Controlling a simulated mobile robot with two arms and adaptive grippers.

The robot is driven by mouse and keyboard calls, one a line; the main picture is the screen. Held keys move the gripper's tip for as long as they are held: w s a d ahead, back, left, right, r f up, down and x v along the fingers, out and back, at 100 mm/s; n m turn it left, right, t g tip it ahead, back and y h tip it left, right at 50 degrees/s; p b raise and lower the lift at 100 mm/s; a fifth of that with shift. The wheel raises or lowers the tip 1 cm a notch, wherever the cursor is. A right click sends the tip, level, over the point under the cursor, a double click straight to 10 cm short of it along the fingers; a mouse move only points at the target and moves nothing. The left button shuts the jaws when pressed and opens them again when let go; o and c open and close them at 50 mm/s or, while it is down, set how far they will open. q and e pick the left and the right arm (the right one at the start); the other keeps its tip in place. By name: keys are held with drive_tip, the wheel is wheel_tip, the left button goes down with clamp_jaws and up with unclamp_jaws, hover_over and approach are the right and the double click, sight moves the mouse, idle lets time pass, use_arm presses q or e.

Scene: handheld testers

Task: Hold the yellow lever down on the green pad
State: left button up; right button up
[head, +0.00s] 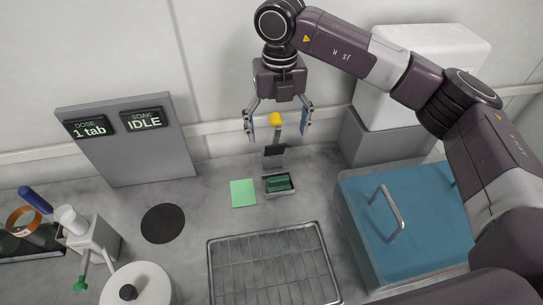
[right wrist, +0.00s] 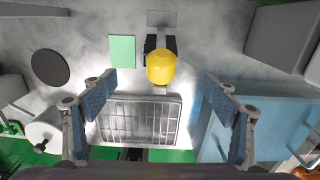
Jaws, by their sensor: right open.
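A small dark tester (head: 277,153) stands on the grey worktop, with an upright lever ending in a yellow knob (head: 275,119). A dark green block or pad (head: 279,184) lies in the tester's small tray. A flat light green square (head: 243,193) lies on the worktop just left of it. My right gripper (head: 278,127) is open and points down, its fingers to either side of the yellow knob in the head view. In the right wrist view the yellow knob (right wrist: 160,68) appears between and slightly beyond the open fingers, apart from both. My left gripper is not in view.
A wire rack tray (head: 272,262) lies in front of the tester. A blue-lidded box (head: 405,222) with a handle stands at right. A display panel (head: 125,140) reads "1 tab" and "IDLE". A black disc (head: 162,223) and a white lidded pot (head: 137,287) are at left.

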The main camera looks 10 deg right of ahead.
idle(0.4)
drive_tip(key=shift+r+p, duration=2)
drive_tip(key=shift+r, duration=1.55)
drive_tip(key=shift+s, duration=0.1)
drive_tip(key=shift+f, duration=0.1)
